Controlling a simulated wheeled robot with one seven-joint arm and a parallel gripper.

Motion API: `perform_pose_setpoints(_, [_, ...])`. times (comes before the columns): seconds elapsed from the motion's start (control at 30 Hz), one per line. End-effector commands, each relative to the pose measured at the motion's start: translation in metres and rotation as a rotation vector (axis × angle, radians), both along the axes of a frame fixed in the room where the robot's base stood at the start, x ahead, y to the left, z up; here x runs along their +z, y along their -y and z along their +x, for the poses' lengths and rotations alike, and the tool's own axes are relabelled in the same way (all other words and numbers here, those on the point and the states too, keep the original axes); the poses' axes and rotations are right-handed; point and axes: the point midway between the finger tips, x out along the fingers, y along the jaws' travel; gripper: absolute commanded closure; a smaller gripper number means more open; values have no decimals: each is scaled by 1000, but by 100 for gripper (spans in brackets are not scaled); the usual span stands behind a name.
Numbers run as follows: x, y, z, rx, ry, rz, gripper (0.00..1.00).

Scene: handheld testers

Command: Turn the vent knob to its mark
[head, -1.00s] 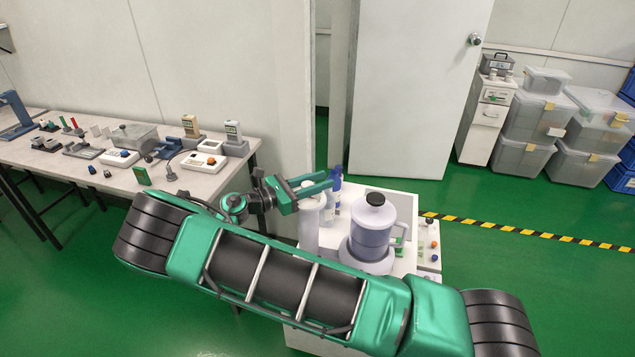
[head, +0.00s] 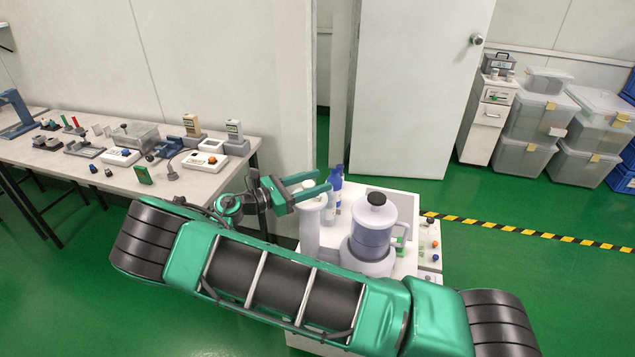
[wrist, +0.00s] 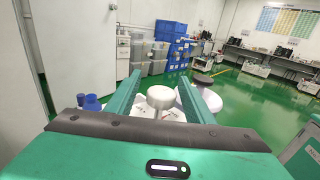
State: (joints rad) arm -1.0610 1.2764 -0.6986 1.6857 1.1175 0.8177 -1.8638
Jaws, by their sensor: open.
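My gripper (head: 322,182) is open and empty, its two green fingers reaching right over the white cart. In the wrist view the gripper (wrist: 160,76) has its fingers well apart. A pale round knob-like cap (wrist: 160,93) on a post shows between them, with no visible contact; I take it for the vent knob. In the head view a pale column (head: 312,225) stands just below the fingers, and they partly cover its top. Beside it is a clear jug with a black lid (head: 372,235). No mark on the knob can be made out.
Blue-capped bottles (head: 336,182) stand close behind the fingers. A bench (head: 190,190) with handheld testers is at left. Green floor is open at right.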

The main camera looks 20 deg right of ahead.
Motion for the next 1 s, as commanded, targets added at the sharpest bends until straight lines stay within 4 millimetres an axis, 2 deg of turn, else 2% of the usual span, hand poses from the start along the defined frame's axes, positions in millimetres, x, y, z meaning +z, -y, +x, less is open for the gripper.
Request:
perform_pose_setpoints(0.3, [-1, -60, -7, 6, 3, -1, 52])
perform_pose_setpoints(0.5, [-1, -85, -10, 5, 1, 1, 52])
perform_pose_setpoints(0.7, [-1, -93, -12, 4, 0, 1, 52])
perform_pose_setpoints(1.0, [-1, -93, -12, 3, 0, 1, 52])
